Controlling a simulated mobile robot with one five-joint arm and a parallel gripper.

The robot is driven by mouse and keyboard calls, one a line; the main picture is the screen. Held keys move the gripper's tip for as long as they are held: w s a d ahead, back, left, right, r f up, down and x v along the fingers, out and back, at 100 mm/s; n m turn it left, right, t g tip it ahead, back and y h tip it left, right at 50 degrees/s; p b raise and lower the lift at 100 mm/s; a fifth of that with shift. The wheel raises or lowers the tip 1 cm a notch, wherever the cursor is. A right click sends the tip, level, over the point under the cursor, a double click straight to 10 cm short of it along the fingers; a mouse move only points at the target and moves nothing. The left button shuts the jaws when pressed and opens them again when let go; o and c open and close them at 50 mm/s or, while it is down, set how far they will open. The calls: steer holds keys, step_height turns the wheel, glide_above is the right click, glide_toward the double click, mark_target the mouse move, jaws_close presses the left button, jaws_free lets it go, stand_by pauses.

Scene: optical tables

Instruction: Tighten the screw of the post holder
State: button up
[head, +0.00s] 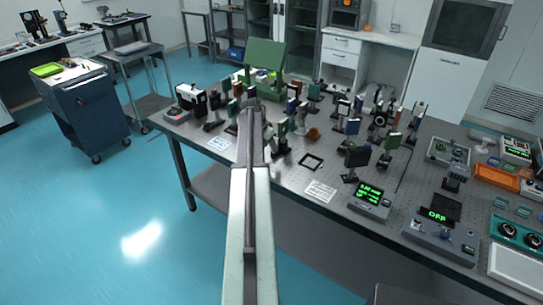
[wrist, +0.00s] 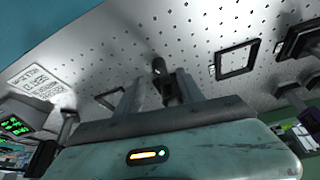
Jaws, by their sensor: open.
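My gripper (wrist: 160,87) is open in the wrist view, its two grey fingers spread apart above the perforated table top. A small dark post holder (wrist: 160,68) with a rounded end shows between and just beyond the fingers. I cannot tell whether the fingers touch it, and its screw is too small to make out clearly. In the head view my arm reaches over the near left part of the optical table (head: 290,178). It hides the fingertips and the post holder there.
Many mounted optics crowd the table around and behind my arm. A black square frame (head: 311,161) lies flat to the right; it also shows in the wrist view (wrist: 237,60).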

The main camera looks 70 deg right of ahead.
mark_target(272, 153)
steer(key=b+x, duration=0.4)
steer(key=x, duration=0.2)
steer(key=shift+w+a, duration=0.1)
steer(key=shift+r, duration=0.1)
jaws_close()
steer(key=shift+n+t, duration=0.4)
steer(key=shift+n, duration=0.4)
jaws_free()
